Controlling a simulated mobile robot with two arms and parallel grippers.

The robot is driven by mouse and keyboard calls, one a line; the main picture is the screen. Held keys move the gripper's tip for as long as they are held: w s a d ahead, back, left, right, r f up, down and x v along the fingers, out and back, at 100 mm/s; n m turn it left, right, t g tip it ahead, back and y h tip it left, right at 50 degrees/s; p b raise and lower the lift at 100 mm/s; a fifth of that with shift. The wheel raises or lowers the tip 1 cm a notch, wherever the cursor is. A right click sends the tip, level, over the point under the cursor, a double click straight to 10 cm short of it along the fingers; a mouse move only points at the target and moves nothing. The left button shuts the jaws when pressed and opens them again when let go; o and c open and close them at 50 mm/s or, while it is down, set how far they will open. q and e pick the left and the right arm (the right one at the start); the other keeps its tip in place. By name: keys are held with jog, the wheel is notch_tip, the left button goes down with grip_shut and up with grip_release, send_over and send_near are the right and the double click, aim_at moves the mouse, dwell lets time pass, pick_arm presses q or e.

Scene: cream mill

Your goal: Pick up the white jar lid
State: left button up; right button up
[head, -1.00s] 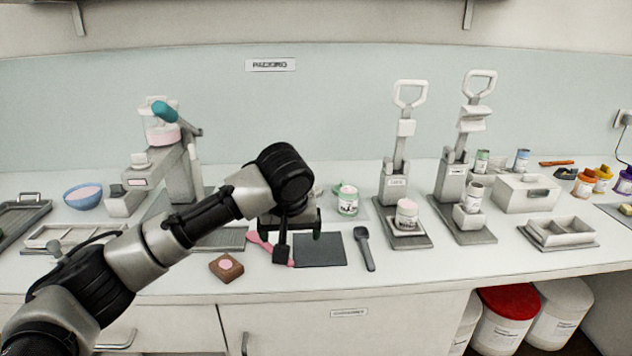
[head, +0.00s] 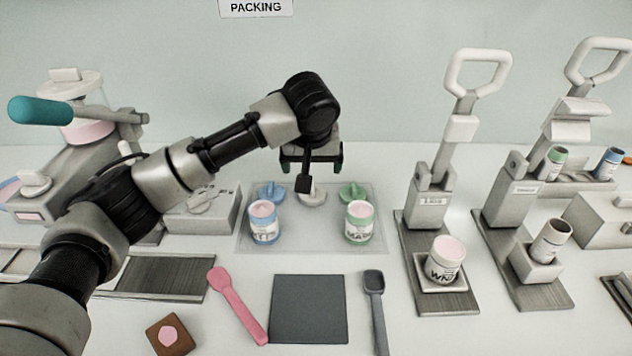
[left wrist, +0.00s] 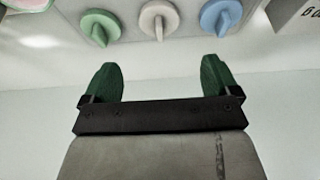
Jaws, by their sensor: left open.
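The white jar lid (head: 318,196) lies on the clear mat (head: 308,238), between a blue lid (head: 267,193) and a green lid (head: 354,193). It is pale with a raised ridge, partly hidden behind my arm in the head view. My left gripper (head: 312,168) is open and empty, its green-tipped fingers apart, close to the white lid. In the left wrist view the white lid (left wrist: 159,18) is at the top, centred beyond the gap between the fingers (left wrist: 160,70). The gripper is not touching it. My right gripper is not in view.
A blue-labelled jar (head: 263,222) and a green-labelled jar (head: 359,222) stand on the mat's front part. A white jar (head: 446,258) sits on the press at the right. A pink spatula (head: 238,305), dark square mat (head: 309,308) and grey scoop (head: 375,310) lie in front.

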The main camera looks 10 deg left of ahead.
aim_at(311, 200)
pick_arm(q)
jog(key=x, duration=0.3)
jog(key=shift+s+f, duration=0.15)
jog(key=shift+f, duration=0.1)
jog(key=x, duration=0.6)
jog(key=shift+r, duration=0.1)
jog(key=shift+c, duration=0.2)
jog(key=c, duration=0.9)
